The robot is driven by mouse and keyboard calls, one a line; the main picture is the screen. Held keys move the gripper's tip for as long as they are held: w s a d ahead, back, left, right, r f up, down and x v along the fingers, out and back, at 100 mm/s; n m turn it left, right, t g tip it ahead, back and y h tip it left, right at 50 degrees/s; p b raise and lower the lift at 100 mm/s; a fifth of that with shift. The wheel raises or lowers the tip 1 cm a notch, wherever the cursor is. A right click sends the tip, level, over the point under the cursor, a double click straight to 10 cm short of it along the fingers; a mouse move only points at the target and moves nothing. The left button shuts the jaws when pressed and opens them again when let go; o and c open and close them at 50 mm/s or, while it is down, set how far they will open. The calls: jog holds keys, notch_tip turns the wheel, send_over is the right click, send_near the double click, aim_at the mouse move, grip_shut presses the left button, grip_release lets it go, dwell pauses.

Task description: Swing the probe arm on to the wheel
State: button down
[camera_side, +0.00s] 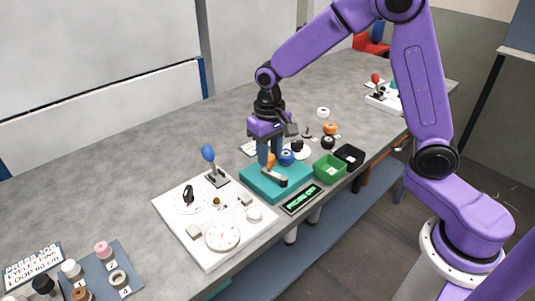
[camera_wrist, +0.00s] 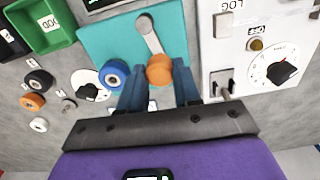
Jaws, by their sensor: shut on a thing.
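A teal block (camera_side: 262,187) carries the probe arm (camera_side: 274,179), a short grey bar with a pale round end and an orange end. In the wrist view the probe arm (camera_wrist: 151,38) runs from its pale end at the top down to the orange end (camera_wrist: 159,70). My gripper (camera_wrist: 159,76) is shut on this orange end; in the side view my gripper (camera_side: 268,160) points down over the block.
A white panel (camera_side: 183,218) with dials and a blue-topped lever (camera_side: 209,154) stands left of the block. A green bin (camera_side: 330,169) and a black bin (camera_side: 349,157) stand to the right, with a lit display (camera_side: 302,199) in front. Small rollers lie behind.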

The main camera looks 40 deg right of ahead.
jog(key=shift+w+d+r+m, duration=0.1)
jog(key=shift+d+m, duration=0.3)
jog(key=shift+m, duration=0.8)
jog(key=c, duration=0.8)
grip_release()
jog(key=shift+d, duration=0.1)
notch_tip(320, 180, up, 17)
jog(key=shift+r, duration=0.2)
